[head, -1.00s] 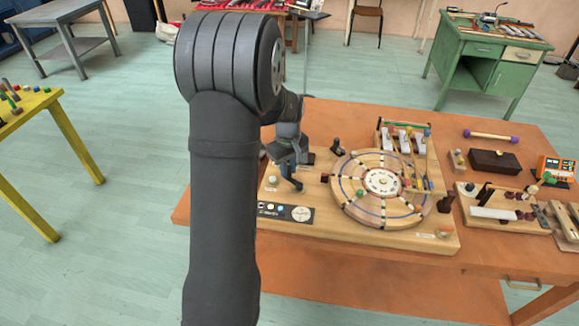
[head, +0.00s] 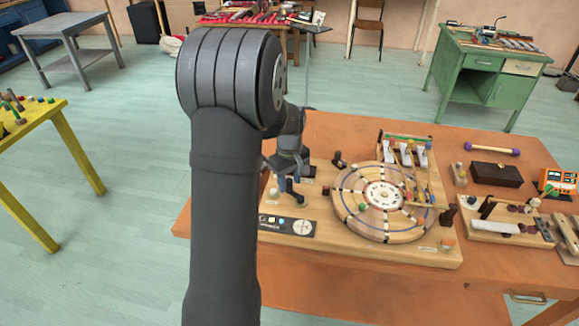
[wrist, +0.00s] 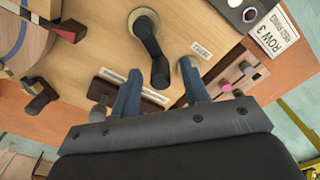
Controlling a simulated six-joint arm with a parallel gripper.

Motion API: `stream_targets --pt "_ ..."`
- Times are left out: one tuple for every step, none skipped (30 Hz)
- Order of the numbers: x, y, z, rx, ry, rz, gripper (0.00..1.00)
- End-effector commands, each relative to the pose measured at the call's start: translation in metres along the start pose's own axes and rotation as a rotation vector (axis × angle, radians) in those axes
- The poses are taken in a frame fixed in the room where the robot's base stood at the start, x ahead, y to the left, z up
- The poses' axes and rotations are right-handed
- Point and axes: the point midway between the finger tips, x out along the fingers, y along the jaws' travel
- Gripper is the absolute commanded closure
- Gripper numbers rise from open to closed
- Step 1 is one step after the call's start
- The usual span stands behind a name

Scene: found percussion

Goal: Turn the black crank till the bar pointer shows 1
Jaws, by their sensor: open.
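The black crank (head: 293,191) stands on the left of the wooden board, beside the wheel. In the wrist view the crank (wrist: 150,45) runs from a pale round hub to its rounded handle end. My gripper (wrist: 160,70) is open, one blue finger on each side of the handle end; contact is unclear. In the head view my gripper (head: 288,165) is just behind the crank, partly hidden by my arm. The large wooden wheel (head: 385,200) has a white numbered centre. A small round dial (head: 302,227) sits on a black panel; its marks and any bar pointer are too small to read.
The wooden board (head: 400,256) lies on an orange table (head: 320,275). White keys (head: 405,155) stand behind the wheel. A dark box (head: 497,174) and another instrument board (head: 513,225) are to the right. A small black knob (wrist: 40,100) stands near the gripper.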

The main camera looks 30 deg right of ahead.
Motion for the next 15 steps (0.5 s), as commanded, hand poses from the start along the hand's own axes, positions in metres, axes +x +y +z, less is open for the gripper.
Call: stream_targets --pt "-0.005 0.0 0.0 0.0 0.002 0.002 0.59" --pt "-0.009 0.0 0.0 0.0 0.001 0.002 0.59" --pt "-0.015 0.001 -0.001 0.0 0.003 0.003 0.59" --pt "-0.021 0.001 -0.001 0.0 0.003 0.004 0.59" --pt "-0.027 0.001 0.0 0.0 0.003 0.003 0.59" --pt "-0.036 0.001 -0.001 0.0 0.004 0.005 0.59" --pt "-0.044 0.001 -0.001 0.0 0.004 0.005 0.59" --pt "-0.051 0.001 -0.001 0.0 0.004 0.005 0.59" --pt "-0.061 0.001 0.0 0.0 0.004 0.005 0.59" --pt "-0.069 0.001 -0.001 0.0 0.004 0.005 0.59" --pt "-0.077 0.001 -0.001 0.0 0.004 0.005 0.59" --pt "-0.086 0.0 0.0 0.0 0.003 0.004 0.59" --pt "-0.094 0.001 -0.001 0.0 0.004 0.005 0.59" --pt "-0.102 0.001 -0.001 0.0 0.004 0.005 0.59" --pt "-0.111 0.001 -0.001 0.0 0.003 0.004 0.59"
